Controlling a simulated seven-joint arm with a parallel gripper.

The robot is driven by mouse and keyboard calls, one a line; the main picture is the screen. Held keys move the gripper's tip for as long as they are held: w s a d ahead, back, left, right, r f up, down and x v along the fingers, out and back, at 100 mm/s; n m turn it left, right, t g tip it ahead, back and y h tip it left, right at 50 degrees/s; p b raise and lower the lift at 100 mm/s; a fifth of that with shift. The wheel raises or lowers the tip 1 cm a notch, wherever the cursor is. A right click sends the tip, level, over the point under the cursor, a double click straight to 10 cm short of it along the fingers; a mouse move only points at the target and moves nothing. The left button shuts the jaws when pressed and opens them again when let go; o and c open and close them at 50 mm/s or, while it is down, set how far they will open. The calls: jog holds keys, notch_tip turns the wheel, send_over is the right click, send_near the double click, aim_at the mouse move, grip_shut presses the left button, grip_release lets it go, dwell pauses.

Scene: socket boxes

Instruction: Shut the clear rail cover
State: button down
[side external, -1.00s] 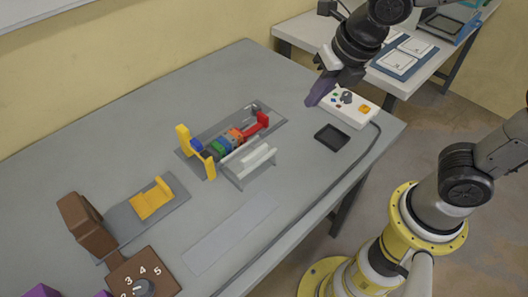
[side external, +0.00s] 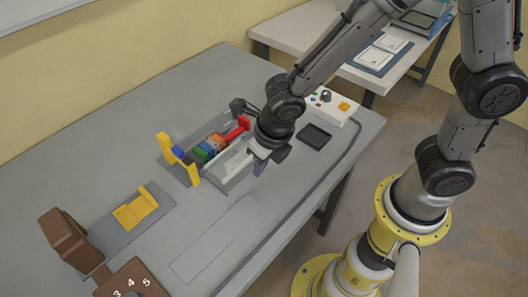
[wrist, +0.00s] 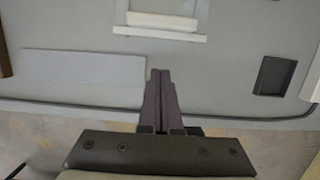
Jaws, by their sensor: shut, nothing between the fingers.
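The clear rail cover (side external: 229,163) is a pale, see-through piece with whitish bars, on the near side of the rail. In the wrist view its whitish bar (wrist: 162,20) shows at the top centre. It appears to stand open beside the row of coloured blocks (side external: 208,149), which is uncovered. My gripper (side external: 259,166) is just right of the cover in the side view, pointing down. In the wrist view my gripper (wrist: 160,73) has its dark purple fingers together and empty, short of the cover's near edge. I cannot tell its exact height.
Yellow posts (side external: 164,146) and a red piece (side external: 237,127) flank the blocks. A black tray (side external: 314,137) and a white control box (side external: 335,104) lie to the right. A flat grey strip (side external: 217,238) lies in front. A brown dial box (side external: 130,280) stands at the lower left.

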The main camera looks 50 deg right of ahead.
aim_at(243, 168)
jog(key=shift+w, duration=2)
jog(key=w, duration=0.9)
jog(key=shift+w, duration=0.2)
jog(key=shift+r, duration=0.1)
